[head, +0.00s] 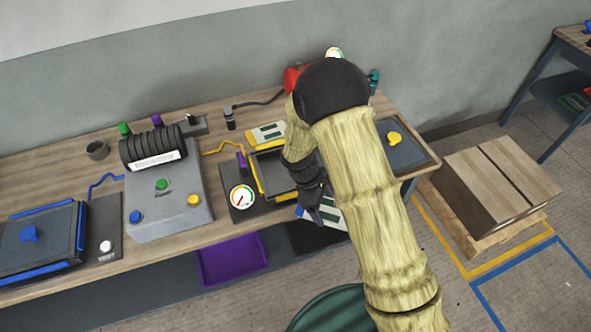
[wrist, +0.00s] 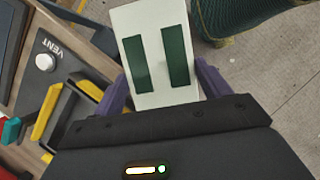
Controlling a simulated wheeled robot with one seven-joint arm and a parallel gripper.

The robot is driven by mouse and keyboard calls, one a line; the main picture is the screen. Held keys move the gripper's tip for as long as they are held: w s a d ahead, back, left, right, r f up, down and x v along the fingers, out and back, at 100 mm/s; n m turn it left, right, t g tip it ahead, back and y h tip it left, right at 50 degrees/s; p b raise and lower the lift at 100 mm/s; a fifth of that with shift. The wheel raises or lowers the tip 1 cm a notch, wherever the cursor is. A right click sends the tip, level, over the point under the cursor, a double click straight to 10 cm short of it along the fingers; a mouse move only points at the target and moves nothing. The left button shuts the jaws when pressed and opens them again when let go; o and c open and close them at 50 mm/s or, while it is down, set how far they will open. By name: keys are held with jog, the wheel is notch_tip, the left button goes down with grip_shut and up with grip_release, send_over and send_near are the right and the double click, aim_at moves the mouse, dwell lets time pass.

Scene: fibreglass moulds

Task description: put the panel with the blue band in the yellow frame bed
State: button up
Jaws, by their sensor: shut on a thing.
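My gripper (head: 314,208) is shut on a white panel (head: 331,218) with dark green patches, held just in front of the bench's front edge. In the wrist view the held panel (wrist: 158,55) shows two green strips between the purple fingers (wrist: 160,88); no blue band is visible on the part I see. The yellow frame bed (head: 262,191) lies on the bench behind and left of my gripper, its dark inside looking empty, partly hidden by my arm. Its yellow rails (wrist: 45,113) also show at the left of the wrist view.
Another white and green panel (head: 266,131) with a yellow edge lies behind the bed. A dark lid with a yellow knob (head: 394,139) is at right. The blue frame bed (head: 78,236) with its lid is at far left. A gauge (head: 242,196) stands beside the yellow bed.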

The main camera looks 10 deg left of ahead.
jog(key=w+d+f+m+g+y, duration=0.2)
jog(key=d+f+m, duration=0.1)
jog(key=d+m, duration=0.5)
jog(key=w+d+f+m+g+y, duration=0.2)
jog(key=d+f+m, duration=0.1)
jog(key=d+m, duration=0.5)
jog(key=shift+w+d, duration=0.4)
jog(key=shift+d, duration=0.3)
jog(key=shift+a+f, duration=0.1)
